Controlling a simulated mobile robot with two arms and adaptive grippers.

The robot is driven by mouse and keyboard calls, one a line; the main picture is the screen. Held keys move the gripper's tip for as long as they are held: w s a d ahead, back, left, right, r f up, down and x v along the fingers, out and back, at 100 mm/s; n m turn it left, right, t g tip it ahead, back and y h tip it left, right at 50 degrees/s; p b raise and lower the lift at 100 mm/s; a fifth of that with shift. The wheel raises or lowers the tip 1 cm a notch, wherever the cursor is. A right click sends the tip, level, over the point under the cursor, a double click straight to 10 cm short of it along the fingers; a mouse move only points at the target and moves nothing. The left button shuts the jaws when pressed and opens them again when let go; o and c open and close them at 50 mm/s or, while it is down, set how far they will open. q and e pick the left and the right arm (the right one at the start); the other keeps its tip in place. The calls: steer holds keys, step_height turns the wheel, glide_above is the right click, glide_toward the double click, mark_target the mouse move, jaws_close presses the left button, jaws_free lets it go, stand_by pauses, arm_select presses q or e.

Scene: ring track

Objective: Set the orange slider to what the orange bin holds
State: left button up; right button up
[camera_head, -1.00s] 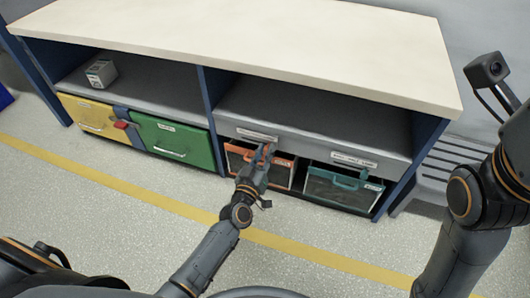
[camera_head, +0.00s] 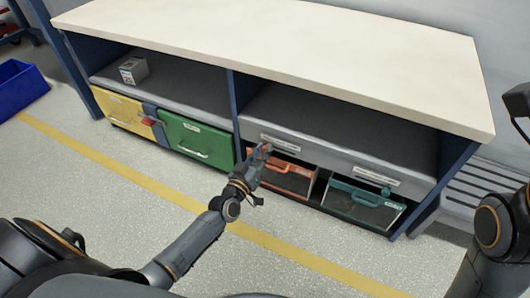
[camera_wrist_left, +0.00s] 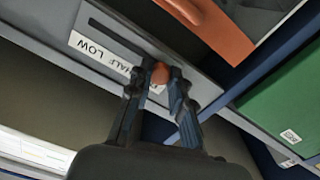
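The orange slider (camera_wrist_left: 160,73) is a small round knob on a grey panel on the shelf front, at the right end of its dark slot in the left wrist view. My left gripper (camera_wrist_left: 159,78) has its fingertips on both sides of the knob, with little or no gap. In the head view my left gripper (camera_head: 263,151) is at the left end of the panel. The upside-down label (camera_wrist_left: 100,52) shows LOW and HALF, and its F end lies by the knob. The orange bin (camera_head: 290,179) is below the panel; its contents cannot be made out.
A teal bin (camera_head: 362,205) stands right of the orange one, under its own label (camera_head: 376,175). Green (camera_head: 195,141) and yellow (camera_head: 118,108) bins are on the left, with a red knob (camera_head: 150,121) between. A small box (camera_head: 133,70) sits on the shelf. The front floor is clear.

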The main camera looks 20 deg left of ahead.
arm_select(q)
steer(key=o, duration=0.4)
steer(key=shift+a, duration=0.25)
steer(key=shift+s+f, duration=0.1)
steer(key=shift+s, duration=0.25)
steer(key=s, duration=1.1)
steer(key=shift+s+a, duration=0.15)
steer(key=shift+a, duration=0.05)
steer(key=shift+r, duration=0.2)
